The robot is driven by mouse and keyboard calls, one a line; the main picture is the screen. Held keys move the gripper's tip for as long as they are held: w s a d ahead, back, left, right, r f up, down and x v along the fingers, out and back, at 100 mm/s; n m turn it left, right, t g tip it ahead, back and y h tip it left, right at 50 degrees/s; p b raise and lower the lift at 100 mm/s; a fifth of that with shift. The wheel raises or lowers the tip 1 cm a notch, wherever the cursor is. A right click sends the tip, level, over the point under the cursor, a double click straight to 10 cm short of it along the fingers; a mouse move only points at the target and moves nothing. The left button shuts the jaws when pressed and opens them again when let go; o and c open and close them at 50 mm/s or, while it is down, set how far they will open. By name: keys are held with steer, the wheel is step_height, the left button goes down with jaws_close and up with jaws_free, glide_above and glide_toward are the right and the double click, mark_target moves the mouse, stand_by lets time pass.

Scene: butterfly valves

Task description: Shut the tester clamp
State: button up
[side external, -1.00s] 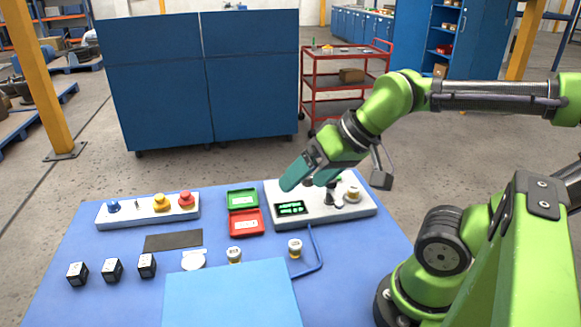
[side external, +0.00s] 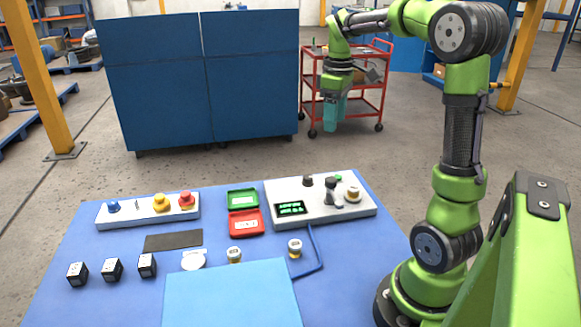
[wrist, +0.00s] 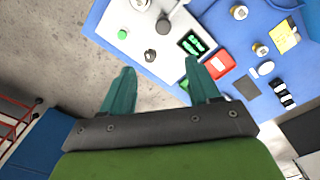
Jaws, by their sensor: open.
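The tester (side external: 300,212) is a pale grey box at the back right of the blue table, with a lit green display (side external: 291,208). Its clamp (side external: 331,190) appears as a dark upright handle on a grey mount, beside a round silver and yellow valve (side external: 352,194). I cannot tell whether the clamp is open or closed. My gripper (side external: 332,124) points down, high above and behind the tester, touching nothing. In the wrist view my gripper (wrist: 158,68) has its two teal fingers apart and empty, and the tester (wrist: 140,40) is beyond them.
A green tray (side external: 242,199) and a red tray (side external: 247,222) lie left of the tester. A blue hooked rod (side external: 318,258) and two loose valves, one of them here (side external: 295,247), lie in front. A control box (side external: 148,209) stands left. Space above the tester is clear.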

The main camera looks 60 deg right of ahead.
mark_target(330, 179)
steer(key=shift+n, duration=0.5)
steer(key=f, duration=1.6)
steer(key=shift+s+a+f, duration=0.15)
steer(key=shift+a+f, duration=0.1)
steer(key=shift+f, duration=0.15)
steer(key=shift+c, duration=0.4)
jaws_close()
